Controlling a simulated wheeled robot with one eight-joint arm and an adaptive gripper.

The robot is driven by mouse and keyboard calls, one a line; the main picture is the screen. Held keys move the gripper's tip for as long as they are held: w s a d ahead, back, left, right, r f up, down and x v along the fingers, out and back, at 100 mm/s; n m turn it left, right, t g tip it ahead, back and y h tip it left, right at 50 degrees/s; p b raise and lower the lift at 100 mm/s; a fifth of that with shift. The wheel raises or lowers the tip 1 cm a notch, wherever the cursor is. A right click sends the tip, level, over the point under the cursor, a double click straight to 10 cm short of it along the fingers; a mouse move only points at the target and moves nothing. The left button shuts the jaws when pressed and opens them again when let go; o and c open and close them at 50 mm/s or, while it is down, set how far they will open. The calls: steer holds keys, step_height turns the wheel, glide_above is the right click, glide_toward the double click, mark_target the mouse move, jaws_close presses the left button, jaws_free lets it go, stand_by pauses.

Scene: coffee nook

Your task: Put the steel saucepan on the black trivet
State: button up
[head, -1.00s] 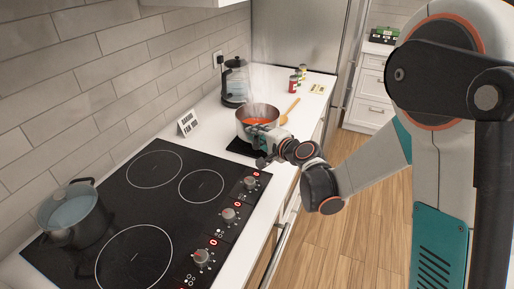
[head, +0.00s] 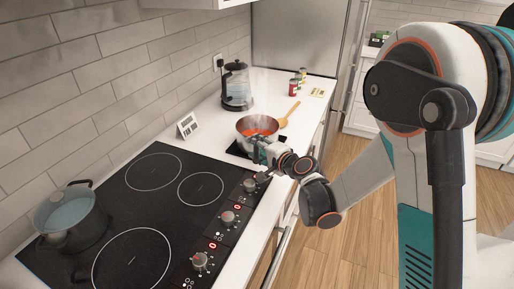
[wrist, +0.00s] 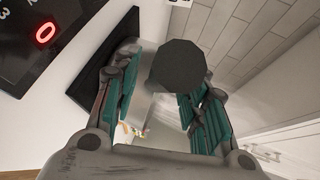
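My gripper (head: 262,150) is at the pan's near side. In the wrist view its teal-padded fingers (wrist: 165,100) stand apart, and a dark, blunt handle end (wrist: 181,66) shows between them, with a gap on the left. The fingers look open around the handle. The trivet also shows in the wrist view (wrist: 90,65).
A black cooktop (head: 160,205) with a dark pot (head: 70,222) fills the near left. A kettle (head: 237,88), a small sign (head: 188,125), a wooden spoon (head: 290,112) and cans (head: 294,86) stand around the pan. The fridge (head: 300,35) is behind.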

steer(key=s+d+r+n+g+h, duration=0.1)
steer(key=s+d+r+n+h, duration=0.2)
steer(key=s+d, duration=0.5)
steer(key=s+d+r+n+g+h+p, duration=0.1)
steer(key=s+d+r+n+g+h, duration=0.1)
steer(key=s+d, duration=0.6)
steer(key=s+d+r+n+g+h+p, duration=0.1)
steer(key=s+d+r+n+h, duration=0.3)
steer(key=s+d, duration=0.5)
steer(key=s+r, duration=0.1)
steer(key=s, duration=0.8)
steer(key=shift+s+r+n+g, duration=0.2)
steer(key=shift+r+n+g, duration=0.2)
